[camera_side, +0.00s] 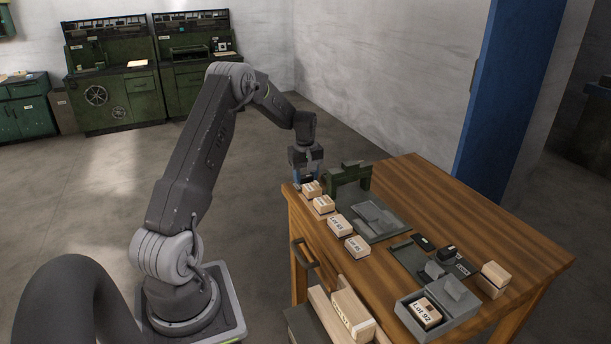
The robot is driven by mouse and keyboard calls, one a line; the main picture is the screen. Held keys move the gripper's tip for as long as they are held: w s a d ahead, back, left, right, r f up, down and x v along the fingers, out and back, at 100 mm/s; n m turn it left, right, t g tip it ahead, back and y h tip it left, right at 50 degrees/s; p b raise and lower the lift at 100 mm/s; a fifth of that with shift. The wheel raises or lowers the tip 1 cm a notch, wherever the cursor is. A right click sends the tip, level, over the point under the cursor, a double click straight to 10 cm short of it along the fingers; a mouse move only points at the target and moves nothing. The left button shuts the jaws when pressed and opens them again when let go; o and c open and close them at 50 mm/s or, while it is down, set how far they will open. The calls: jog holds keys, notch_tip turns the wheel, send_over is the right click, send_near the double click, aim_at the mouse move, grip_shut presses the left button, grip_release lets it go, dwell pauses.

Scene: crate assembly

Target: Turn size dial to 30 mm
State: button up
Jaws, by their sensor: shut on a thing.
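My gripper (304,182) is at the far left corner of the table, pointing down. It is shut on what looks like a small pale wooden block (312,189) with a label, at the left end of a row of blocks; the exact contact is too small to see. A black knob-like part (447,252) at the right side of the table may be the size dial, well away from my gripper. Its marks and setting are too small to read.
A green frame-shaped fixture (349,176) stands right of my gripper, with a grey plate (371,219) in front. More labelled blocks (339,225) line the left edge. A grey open box (437,312) holds a "Lot 92" block. The table's (490,225) back right is clear.

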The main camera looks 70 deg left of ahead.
aim_at(306, 176)
jog(key=shift+a+r, duration=0.1)
jog(key=o, duration=0.6)
jog(key=shift+o, duration=0.2)
notch_tip(306, 176, up, 14)
dwell(0.4)
